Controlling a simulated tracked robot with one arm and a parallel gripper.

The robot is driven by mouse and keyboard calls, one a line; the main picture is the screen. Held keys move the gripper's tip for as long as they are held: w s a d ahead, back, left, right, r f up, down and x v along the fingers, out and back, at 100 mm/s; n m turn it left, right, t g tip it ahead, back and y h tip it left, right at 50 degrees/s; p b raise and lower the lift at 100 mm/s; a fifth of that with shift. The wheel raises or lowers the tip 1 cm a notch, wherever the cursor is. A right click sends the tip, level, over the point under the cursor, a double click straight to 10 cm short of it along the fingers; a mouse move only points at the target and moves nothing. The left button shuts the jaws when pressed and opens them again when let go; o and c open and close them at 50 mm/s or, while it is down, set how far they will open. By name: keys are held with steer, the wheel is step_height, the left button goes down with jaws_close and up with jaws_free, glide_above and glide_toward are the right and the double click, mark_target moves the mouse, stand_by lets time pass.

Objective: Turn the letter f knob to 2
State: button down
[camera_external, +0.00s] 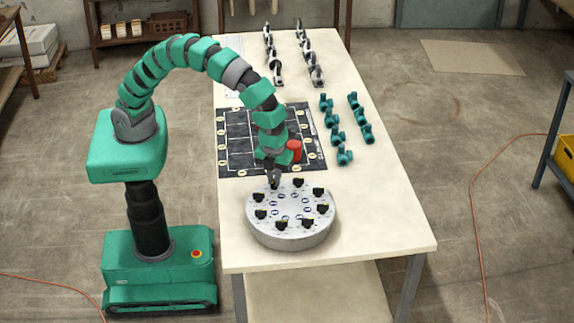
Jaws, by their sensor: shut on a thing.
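A round grey knob panel (291,236) stands at the near end of the white table. Several black knobs sit in a ring on its top, with small blue-marked labels inside the ring. The letters and numbers are too small to read, so I cannot tell which knob is f. My gripper (274,184) points down at the panel's far edge, left of centre. It is shut on a black knob there, which is mostly hidden by the fingers. Another black knob (298,183) is just to its right.
A red cylinder (294,150) stands on a black marked mat (232,164) behind the panel, close to my arm. Several green pipe fittings (345,157) lie to the right, and grey fittings (316,77) lie farther back. The table's right front (385,230) is clear.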

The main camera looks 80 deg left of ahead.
steer(key=shift+w+r, duration=0.1)
steer(key=c, duration=1.5)
jaws_free()
step_height(320, 180, up, 14)
steer(key=shift+f, duration=0.2)
steer(key=shift+a+r, duration=0.1)
